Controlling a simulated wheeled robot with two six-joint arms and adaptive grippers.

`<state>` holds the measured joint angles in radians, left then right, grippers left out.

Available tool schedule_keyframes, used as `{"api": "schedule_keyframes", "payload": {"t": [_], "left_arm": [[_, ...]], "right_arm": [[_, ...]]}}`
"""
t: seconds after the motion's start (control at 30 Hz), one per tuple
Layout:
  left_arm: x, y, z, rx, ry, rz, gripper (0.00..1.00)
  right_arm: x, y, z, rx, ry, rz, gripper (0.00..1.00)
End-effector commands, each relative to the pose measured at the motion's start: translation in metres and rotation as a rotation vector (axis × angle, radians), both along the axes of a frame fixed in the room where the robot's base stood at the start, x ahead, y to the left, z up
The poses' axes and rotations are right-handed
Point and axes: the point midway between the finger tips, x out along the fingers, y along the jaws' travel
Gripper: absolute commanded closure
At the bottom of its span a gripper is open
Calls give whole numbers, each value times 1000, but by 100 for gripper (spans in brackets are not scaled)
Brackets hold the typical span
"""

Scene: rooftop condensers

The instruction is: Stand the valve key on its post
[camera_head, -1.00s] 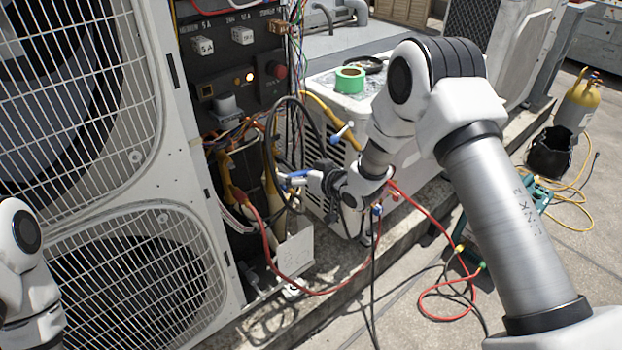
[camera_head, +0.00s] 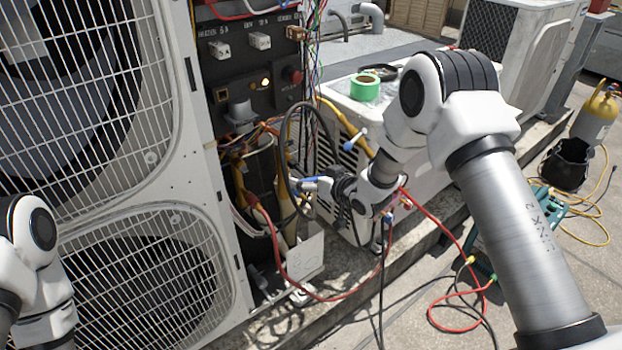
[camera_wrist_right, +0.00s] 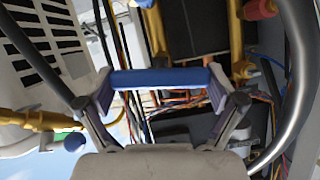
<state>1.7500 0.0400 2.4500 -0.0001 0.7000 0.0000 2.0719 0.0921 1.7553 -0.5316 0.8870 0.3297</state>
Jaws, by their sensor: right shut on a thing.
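My right gripper (camera_head: 325,187) is beside the open wiring bay of the large condenser. In the right wrist view, its two fingers (camera_wrist_right: 160,92) are shut on the ends of a blue bar, which I take to be the handle of the valve key (camera_wrist_right: 160,78). The bar lies level across that picture. In the head view only a small blue part of the key (camera_head: 310,184) shows by the fingertips. The key's lower end is hidden, and I cannot make out its post. Part of my left arm shows at the left edge; its gripper is out of view.
The condenser's wire grille (camera_head: 130,275) fills the left. A black hose (camera_head: 282,150) loops close to my right gripper, and a red hose (camera_head: 330,297) hangs below. A white unit (camera_head: 345,108) with green tape (camera_head: 365,87) stands behind. A black bucket (camera_head: 567,163) stands far right.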

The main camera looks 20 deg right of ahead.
Motion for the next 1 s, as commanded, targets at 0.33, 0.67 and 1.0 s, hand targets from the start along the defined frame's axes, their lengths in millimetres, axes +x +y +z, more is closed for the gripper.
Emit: {"api": "schedule_keyframes", "payload": {"t": [0.33, 0.67, 1.0], "left_arm": [[0, 0, 4, 0, 0, 0, 0], [0, 0, 7, 0, 0, 0, 0], [0, 0, 8, 0, 0, 0, 0]], "right_arm": [[-11, -4, 0, -1, 3, 1, 63], [-22, -8, 0, 0, 1, -1, 63], [-26, -9, 0, 0, -1, 0, 63]]}}
